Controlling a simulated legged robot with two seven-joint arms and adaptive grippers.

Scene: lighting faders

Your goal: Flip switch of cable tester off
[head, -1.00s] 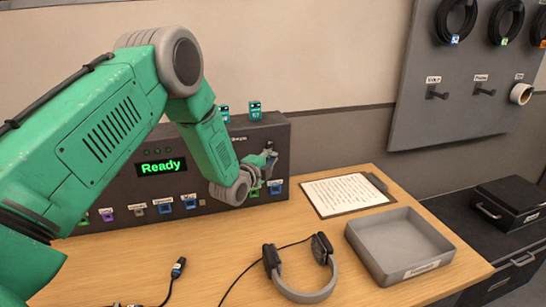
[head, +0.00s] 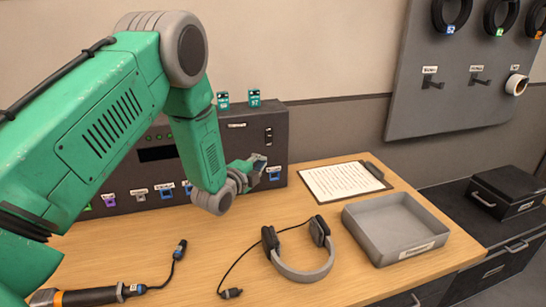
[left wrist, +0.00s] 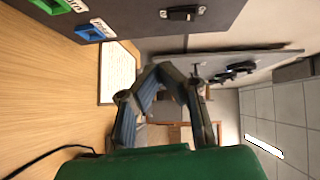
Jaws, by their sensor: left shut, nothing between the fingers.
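The cable tester (head: 140,178) is a dark box at the back of the table. Its display (head: 157,153) is dark. Its switch (head: 268,135) sits on the upper right of the front face and also shows in the left wrist view (left wrist: 182,13). My left gripper (head: 262,162) is shut and empty, in front of the tester's right part, just below the switch and apart from it. The left wrist view also shows its fingers (left wrist: 172,75). My left arm hides part of the tester's front. My right gripper is not in view.
Headphones (head: 300,275), a grey tray (head: 395,262) and a clipboard (head: 345,181) lie on the table (head: 200,250). A cable (head: 178,252) lies at the front left. Coloured ports (head: 168,193) line the tester's lower edge. A pegboard (head: 450,110) hangs at the right.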

